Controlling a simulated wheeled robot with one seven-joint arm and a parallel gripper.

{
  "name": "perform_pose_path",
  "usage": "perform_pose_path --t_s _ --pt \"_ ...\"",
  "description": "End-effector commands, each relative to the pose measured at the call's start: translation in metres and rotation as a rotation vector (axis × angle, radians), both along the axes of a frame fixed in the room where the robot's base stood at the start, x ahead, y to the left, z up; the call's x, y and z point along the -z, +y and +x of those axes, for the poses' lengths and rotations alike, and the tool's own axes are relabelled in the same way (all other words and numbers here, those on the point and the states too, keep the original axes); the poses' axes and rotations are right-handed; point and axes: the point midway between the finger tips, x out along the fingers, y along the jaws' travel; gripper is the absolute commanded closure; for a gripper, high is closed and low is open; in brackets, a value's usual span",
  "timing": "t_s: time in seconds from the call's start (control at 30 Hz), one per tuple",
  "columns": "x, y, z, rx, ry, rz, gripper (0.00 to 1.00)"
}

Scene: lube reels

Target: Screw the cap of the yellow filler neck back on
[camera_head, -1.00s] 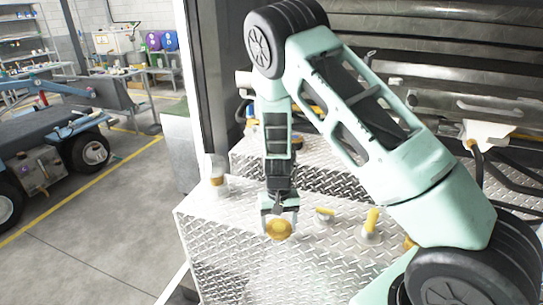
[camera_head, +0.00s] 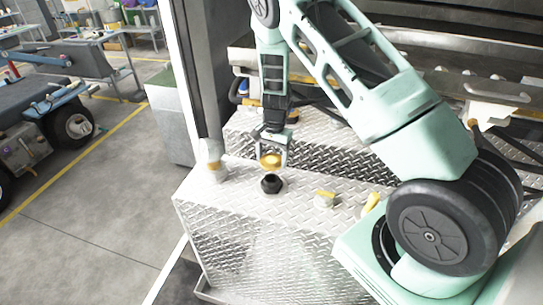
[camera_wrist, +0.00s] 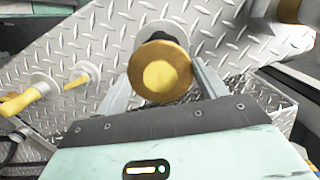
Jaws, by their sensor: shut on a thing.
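My gripper (camera_head: 272,156) is shut on a round yellow cap (camera_head: 269,161) and holds it just above a short black filler neck (camera_head: 271,184) on the tread-plate tank top. In the head view a small gap seems to show between cap and neck. In the wrist view the cap (camera_wrist: 165,72) sits between the two grey fingers of my gripper (camera_wrist: 163,80), its flat face towards the camera. The black neck (camera_wrist: 158,32) shows partly behind the cap; its opening is hidden. No yellow shows on the neck itself.
The metal tread-plate tank (camera_head: 240,235) carries a fitting with a yellow handle (camera_head: 325,199) and another yellow handle (camera_head: 371,203) to the right of the neck. A pale fitting with an amber base (camera_head: 213,163) stands to the left. Free floor lies left of the tank.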

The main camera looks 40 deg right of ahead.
Motion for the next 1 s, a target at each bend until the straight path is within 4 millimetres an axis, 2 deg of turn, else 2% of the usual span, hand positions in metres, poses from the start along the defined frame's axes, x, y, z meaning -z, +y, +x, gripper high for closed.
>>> perform_pose_path --t_s 1.0 --pt "0.053 0.0 0.0 0.0 0.0 0.0 0.55"
